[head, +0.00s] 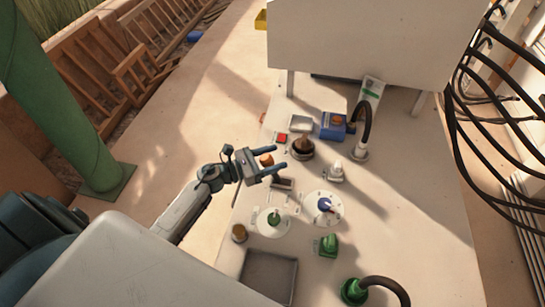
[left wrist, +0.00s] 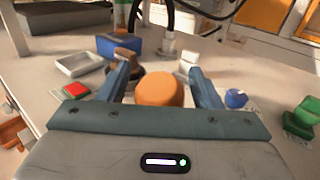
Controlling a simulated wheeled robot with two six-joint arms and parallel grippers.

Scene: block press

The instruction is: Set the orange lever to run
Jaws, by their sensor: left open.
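The orange lever's rounded orange knob (head: 266,160) shows beside my left gripper in the head view. In the left wrist view the orange knob (left wrist: 158,88) appears large, between the two fingers. My left gripper (head: 282,162) is open, with its fingers (left wrist: 164,85) spread to either side of the knob in the wrist view. I cannot tell whether either finger touches it. The lever's shaft is hidden, and I cannot read a run mark. A small dark plate (head: 283,183) lies on the table just below the gripper. My right gripper is not in view.
Close by on the table (head: 400,215) are a red button (head: 281,138), a brown-topped dark round part (head: 302,148), a blue box (head: 333,126), a white dial with a blue knob (head: 324,206), and a green-knobbed dial (head: 273,221). A grey tray (head: 268,276) lies at the near edge.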

